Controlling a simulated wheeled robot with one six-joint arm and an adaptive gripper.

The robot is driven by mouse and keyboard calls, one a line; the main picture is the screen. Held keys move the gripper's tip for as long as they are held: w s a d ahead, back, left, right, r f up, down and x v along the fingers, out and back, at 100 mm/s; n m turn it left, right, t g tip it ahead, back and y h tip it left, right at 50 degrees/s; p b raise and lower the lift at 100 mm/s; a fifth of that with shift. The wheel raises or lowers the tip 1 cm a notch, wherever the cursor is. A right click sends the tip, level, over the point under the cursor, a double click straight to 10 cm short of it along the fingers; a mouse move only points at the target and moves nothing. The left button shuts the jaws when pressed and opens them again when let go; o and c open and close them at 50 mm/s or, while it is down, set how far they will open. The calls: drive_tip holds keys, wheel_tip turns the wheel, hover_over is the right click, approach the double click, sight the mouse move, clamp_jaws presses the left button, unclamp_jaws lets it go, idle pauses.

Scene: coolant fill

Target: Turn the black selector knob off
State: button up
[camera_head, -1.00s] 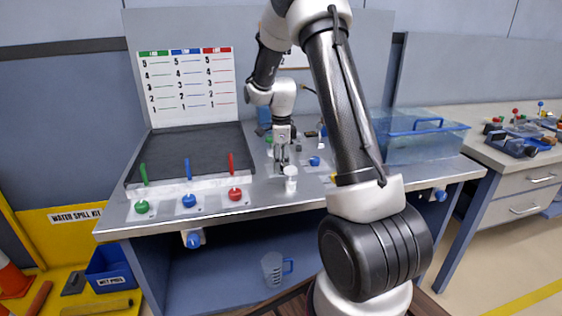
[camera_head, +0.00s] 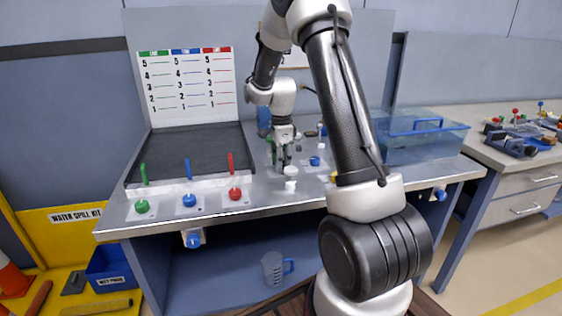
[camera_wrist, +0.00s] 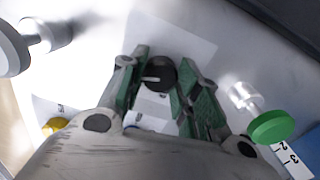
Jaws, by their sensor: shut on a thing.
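The black selector knob (camera_wrist: 158,76) is a round dark knob with a short white mark, seen in the wrist view on a pale plate. The mark lies roughly across the picture and points to the left. My gripper (camera_wrist: 162,68) has its green-padded fingers on either side of the knob, shut on it. In the head view my gripper (camera_head: 283,161) points down at the bench top behind a white-capped fitting (camera_head: 290,174). The knob is largely hidden there by the fingers.
A green-capped fitting (camera_wrist: 270,126) stands right of my fingers in the wrist view, and a white round-headed one (camera_wrist: 12,50) at upper left. On the bench (camera_head: 255,205), a blue knob (camera_head: 314,161) is close by. A clear tank (camera_head: 415,148) stands to the right.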

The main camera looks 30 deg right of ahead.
drive_tip(key=n, duration=0.4)
drive_tip(key=shift+n, duration=0.4)
drive_tip(key=n, duration=0.3)
drive_tip(key=shift+n, duration=0.3)
drive_tip(key=n, duration=1.2)
drive_tip(key=shift+n, duration=0.3)
drive_tip(key=n, duration=0.3)
drive_tip(key=shift+n, duration=0.4)
drive_tip(key=n, duration=0.4)
drive_tip(key=shift+w, duration=0.1)
drive_tip(key=shift+n, duration=2.1)
